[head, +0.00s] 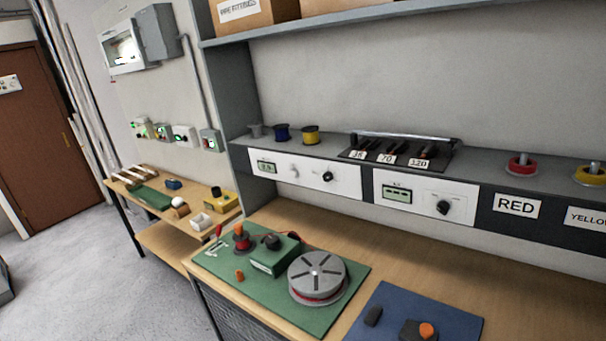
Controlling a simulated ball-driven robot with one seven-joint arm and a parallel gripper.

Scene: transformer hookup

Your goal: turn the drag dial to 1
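Several knobs show, and I cannot read a drag label on any. A black knob (272,242) sits on top of a green box (276,259) on the green mat (232,287). Another black knob (327,176) is on the left white panel (310,186), right of a small display (266,168). A third black knob (443,207) is on the right white panel (425,209), beside its display (397,195). Knob settings are too small to read. My gripper is not in view.
A blue mat (380,309) holds an orange-topped block (419,330). Wire spools stand on the shelf (480,168). A side bench stands left, with open floor (95,265) before it.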

